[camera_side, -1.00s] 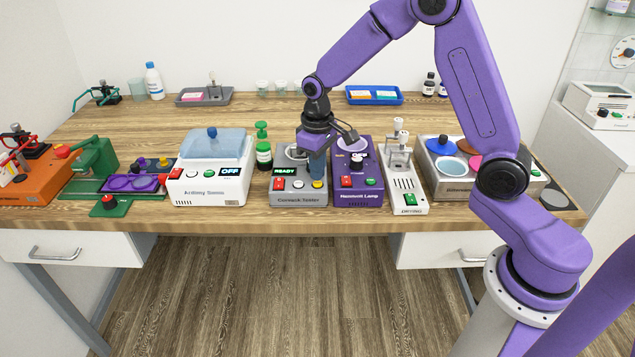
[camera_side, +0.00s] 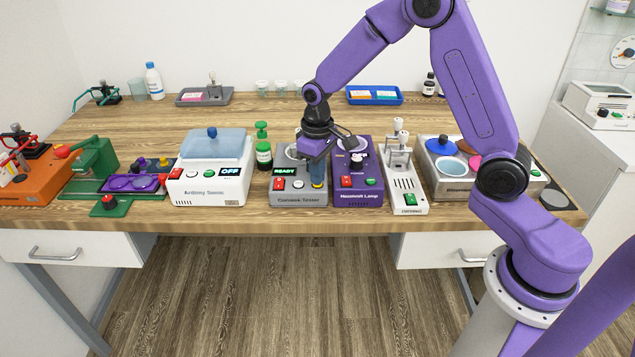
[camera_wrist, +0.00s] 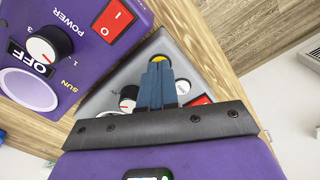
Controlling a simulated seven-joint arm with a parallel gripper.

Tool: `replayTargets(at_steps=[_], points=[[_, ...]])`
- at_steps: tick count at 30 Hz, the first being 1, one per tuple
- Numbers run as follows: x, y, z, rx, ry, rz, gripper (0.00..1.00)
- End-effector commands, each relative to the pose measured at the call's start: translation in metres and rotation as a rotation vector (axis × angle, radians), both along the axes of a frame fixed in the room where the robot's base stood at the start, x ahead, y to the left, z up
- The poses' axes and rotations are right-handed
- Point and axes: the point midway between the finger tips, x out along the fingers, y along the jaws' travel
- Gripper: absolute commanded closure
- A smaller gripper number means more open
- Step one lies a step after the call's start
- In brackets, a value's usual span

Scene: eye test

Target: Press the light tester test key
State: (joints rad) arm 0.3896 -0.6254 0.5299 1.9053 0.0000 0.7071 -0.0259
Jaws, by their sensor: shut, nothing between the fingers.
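My gripper (camera_side: 317,184) points down over the right part of the tester, at the key. Its blue fingers (camera_wrist: 157,82) are together, with nothing between them. I cannot tell whether the tips touch the key.
The purple lamp box (camera_side: 358,198) stands close on the right, with its own red switch (camera_wrist: 115,20) and OFF display (camera_wrist: 27,64).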

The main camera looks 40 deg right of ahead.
Motion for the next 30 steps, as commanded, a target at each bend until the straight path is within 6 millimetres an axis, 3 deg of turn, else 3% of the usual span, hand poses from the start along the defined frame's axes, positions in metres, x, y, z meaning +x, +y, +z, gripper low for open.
replayTargets(at_steps=[15, 30], points=[[0.0, 0.0, -0.003, 0.0, -0.001, 0.0, 1.0], [0.001, 0.0, 0.03, 0.001, -0.003, 0.001, 1.0]])
